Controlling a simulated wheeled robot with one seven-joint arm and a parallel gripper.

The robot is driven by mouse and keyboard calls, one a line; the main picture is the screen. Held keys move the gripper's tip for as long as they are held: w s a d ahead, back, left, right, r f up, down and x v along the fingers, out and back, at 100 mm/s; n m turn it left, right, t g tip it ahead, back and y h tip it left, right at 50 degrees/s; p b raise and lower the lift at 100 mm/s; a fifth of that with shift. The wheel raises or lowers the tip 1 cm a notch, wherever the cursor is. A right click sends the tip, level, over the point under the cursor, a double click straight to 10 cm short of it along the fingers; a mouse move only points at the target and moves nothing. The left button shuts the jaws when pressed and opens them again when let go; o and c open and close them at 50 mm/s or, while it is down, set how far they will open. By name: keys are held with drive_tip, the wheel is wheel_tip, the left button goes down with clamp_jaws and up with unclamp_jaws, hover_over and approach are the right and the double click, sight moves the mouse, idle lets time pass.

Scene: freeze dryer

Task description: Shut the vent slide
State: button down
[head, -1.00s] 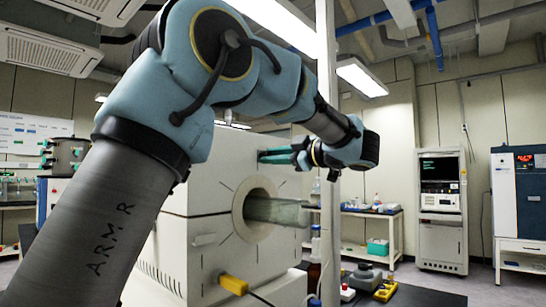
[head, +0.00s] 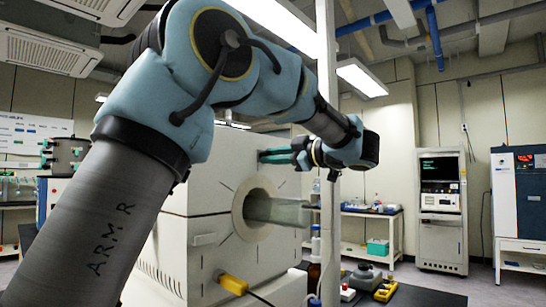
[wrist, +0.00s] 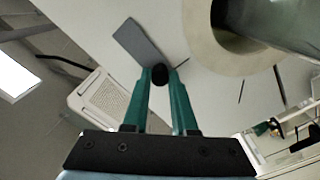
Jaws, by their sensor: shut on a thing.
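The pale dryer body (head: 180,245) stands ahead of me, with a round port and a glass cylinder (head: 275,211) sticking out of it. My gripper (head: 264,156) is at the upper part of its front face, above the port. In the wrist view, my gripper's green fingers (wrist: 160,80) are closed on a small black knob (wrist: 159,74). A flat dark grey strip (wrist: 137,43), apparently part of the vent slide, lies on the pale face just beyond the knob. I cannot tell from here how the knob joins the strip. In the head view the knob is hidden by the fingers.
The port ring (wrist: 202,38) and glass cylinder are close to the fingers. A white post (head: 329,150) stands right beside my wrist. A yellow block (head: 232,284) sits low on the dryer's front. Bottles and small devices (head: 366,277) stand on the dark surface at right.

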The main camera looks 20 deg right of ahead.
drive_tip(key=shift+w+d+p, duration=0.4)
drive_tip(key=shift+d+p, duration=0.05)
drive_tip(key=shift+d, duration=0.35)
drive_tip(key=shift+w+d+p, duration=0.4)
drive_tip(key=shift+d, duration=0.35)
drive_tip(key=shift+w+d+p, duration=0.4)
drive_tip(key=shift+d+p, duration=0.05)
drive_tip(key=shift+d, duration=0.35)
drive_tip(key=c, duration=0.7)
unclamp_jaws()
drive_tip(key=shift+b+v, duration=1.6)
drive_tip(key=shift+v, duration=3.8)
drive_tip(key=shift+d, duration=0.1)
